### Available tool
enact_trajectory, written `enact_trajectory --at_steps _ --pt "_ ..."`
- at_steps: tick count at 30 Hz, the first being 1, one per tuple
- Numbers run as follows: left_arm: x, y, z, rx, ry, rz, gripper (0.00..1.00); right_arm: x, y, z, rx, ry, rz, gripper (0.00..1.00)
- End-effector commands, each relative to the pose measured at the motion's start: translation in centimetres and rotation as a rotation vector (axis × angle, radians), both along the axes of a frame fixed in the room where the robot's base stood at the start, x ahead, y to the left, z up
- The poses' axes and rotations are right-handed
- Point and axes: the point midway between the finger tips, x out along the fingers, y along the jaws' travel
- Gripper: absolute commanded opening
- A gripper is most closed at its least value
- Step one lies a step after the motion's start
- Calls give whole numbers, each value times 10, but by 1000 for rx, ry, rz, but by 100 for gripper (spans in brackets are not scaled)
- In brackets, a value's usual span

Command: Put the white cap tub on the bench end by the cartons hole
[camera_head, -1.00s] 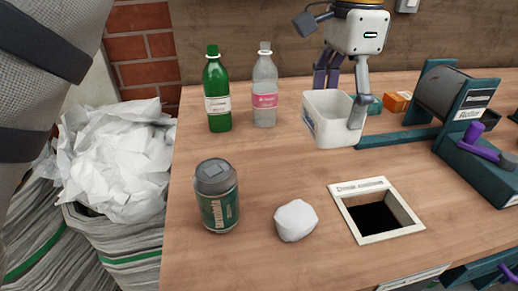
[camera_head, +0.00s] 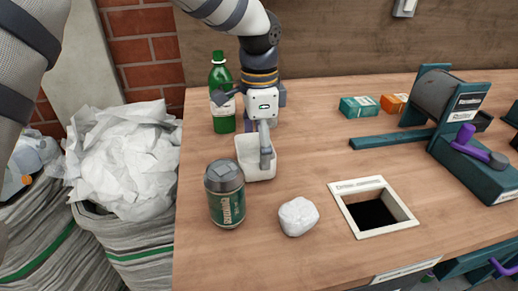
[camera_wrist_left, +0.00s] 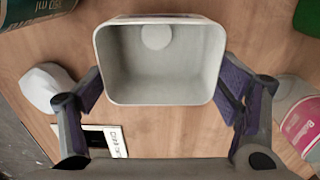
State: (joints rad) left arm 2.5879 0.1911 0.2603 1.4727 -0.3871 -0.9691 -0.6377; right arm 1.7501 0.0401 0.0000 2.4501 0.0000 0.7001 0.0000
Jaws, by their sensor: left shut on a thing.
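The white cap tub (camera_head: 256,172) is an open, rounded-corner tub in the left middle of the bench in the head view. My left gripper (camera_head: 257,142) is shut on it, with one finger against its right side. In the left wrist view, purple-padded fingers flank the tub (camera_wrist_left: 160,101), and its inside looks empty but for a round mark. I cannot tell whether its base touches the bench. The cartons hole (camera_head: 372,212) is a dark square opening with a labelled white frame, right of the tub and nearer the front. My right gripper is not in view.
A dark green-labelled can (camera_head: 225,195) and a crumpled white lump (camera_head: 298,216) stand close in front of the tub. A green bottle (camera_head: 221,80) is behind it; a clear, pink-labelled bottle (camera_wrist_left: 298,125) is nearby. Teal (camera_head: 360,106) and orange (camera_head: 394,103) cartons lie farther right.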

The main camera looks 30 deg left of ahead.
Motion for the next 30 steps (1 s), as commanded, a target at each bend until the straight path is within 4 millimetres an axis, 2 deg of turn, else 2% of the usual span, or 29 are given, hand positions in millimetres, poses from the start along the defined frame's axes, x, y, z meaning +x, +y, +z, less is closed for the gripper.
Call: enact_trajectory --at_steps 3,14,15,17,27,30 --pt "0 0 -15 0 3 0 68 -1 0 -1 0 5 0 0" --pt "0 0 -18 1 0 0 68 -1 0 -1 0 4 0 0" --pt "0 0 -19 1 0 0 85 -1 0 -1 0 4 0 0" --pt "0 0 -18 1 -1 0 98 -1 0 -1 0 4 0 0" --pt "0 0 -18 1 -1 0 100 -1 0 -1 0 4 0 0" --pt "1 0 -10 0 -2 0 100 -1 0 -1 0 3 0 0"
